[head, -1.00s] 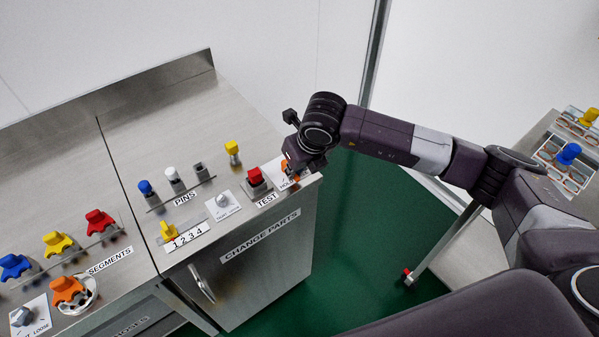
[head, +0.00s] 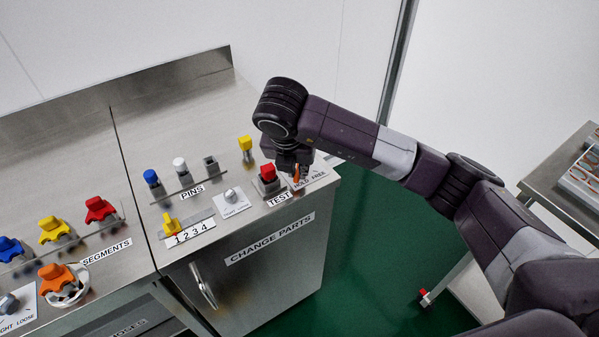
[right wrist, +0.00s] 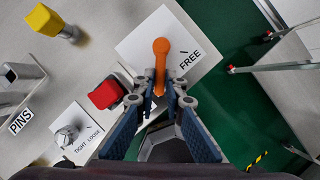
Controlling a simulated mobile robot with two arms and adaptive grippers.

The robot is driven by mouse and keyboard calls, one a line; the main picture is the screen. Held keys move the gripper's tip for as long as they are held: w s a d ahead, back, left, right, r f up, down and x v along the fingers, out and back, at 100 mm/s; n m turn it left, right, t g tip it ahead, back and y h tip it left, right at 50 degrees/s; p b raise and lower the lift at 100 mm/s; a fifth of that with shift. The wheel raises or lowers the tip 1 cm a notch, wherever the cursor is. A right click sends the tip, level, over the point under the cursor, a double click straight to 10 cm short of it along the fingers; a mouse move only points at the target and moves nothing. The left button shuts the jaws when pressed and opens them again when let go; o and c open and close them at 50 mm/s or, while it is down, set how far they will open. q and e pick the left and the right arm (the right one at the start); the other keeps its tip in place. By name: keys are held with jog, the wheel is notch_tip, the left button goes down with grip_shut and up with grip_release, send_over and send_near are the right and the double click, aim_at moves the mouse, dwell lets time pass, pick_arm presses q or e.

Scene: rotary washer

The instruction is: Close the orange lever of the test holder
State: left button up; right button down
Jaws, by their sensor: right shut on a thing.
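The orange lever (head: 297,173) stands on a white plate (head: 319,178) marked HOLD and FREE, at the right front corner of the steel cabinet top. My right gripper (right wrist: 160,88) is shut on the lever's lower part, one finger on each side. In the head view my right gripper (head: 294,164) covers part of the lever. The red-topped test holder (head: 268,174) stands just left of the plate, by the TEST label. My left gripper is not in view.
A white dial plate (head: 233,202) and yellow knob (head: 245,144) lie left of the holder. Blue and white pins (head: 180,166) stand farther left. A steel table (head: 550,180) is at the right. Green floor (head: 375,240) lies open beyond the cabinet's edge.

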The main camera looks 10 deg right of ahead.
jog(key=shift+w+r, duration=0.1)
jog(key=shift+w, duration=0.05)
dwell(0.3)
jog(key=c, duration=2)
grip_release()
jog(key=shift+a, duration=0.1)
jog(key=v, duration=1.2)
jog(key=shift+a, duration=0.1)
